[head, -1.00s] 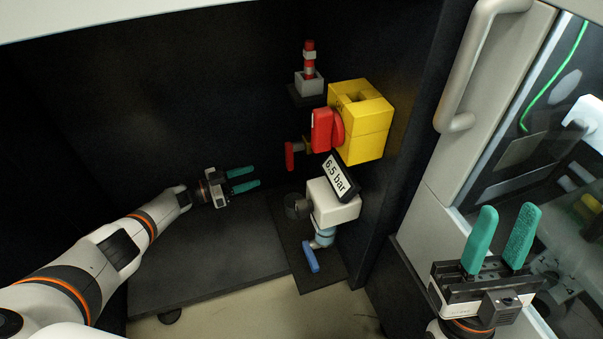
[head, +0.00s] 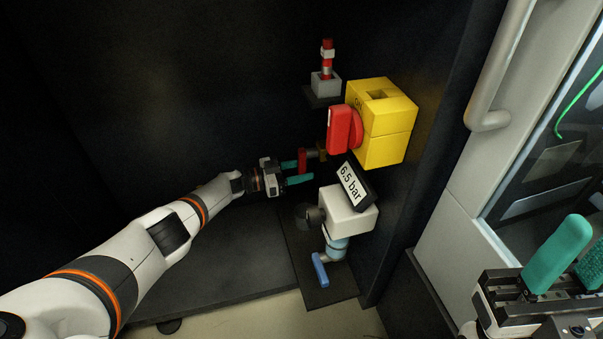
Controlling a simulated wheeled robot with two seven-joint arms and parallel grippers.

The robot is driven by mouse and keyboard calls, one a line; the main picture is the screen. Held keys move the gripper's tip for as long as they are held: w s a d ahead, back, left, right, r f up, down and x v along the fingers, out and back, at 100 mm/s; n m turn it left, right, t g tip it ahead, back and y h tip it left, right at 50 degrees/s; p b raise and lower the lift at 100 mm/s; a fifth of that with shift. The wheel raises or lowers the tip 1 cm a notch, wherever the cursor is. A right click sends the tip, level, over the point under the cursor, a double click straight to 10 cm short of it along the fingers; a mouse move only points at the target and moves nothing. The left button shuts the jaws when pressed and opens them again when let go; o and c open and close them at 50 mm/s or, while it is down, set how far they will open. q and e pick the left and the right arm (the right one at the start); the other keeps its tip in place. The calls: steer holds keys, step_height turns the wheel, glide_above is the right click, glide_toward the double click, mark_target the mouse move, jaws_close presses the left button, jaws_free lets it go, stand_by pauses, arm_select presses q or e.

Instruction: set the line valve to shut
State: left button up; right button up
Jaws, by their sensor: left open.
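A small red lever (head: 302,161) hangs upright on a short fitting left of the yellow box. My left gripper (head: 302,172) is open, with its two green fingers reaching right to the red lever. The fingertips are close to the lever or overlap it; I cannot tell whether they touch. A blue lever (head: 320,270) points down below the white gauge unit (head: 347,213), whose display (head: 353,184) reads 6.5 bar. Which lever is the line valve is not labelled in view. My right gripper (head: 582,262) is open and empty at the lower right, partly cut off.
A yellow box (head: 383,148) with a large red knob (head: 343,130) sits just right of the red lever. A red-and-white fitting on a grey block (head: 325,84) stands above. A grey door handle (head: 490,85) is at the right.

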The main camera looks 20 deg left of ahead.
arm_select(q)
steer(key=shift+w+d, duration=0.1)
steer(key=shift+d, duration=0.05)
steer(key=shift+c, duration=0.2)
jaws_close()
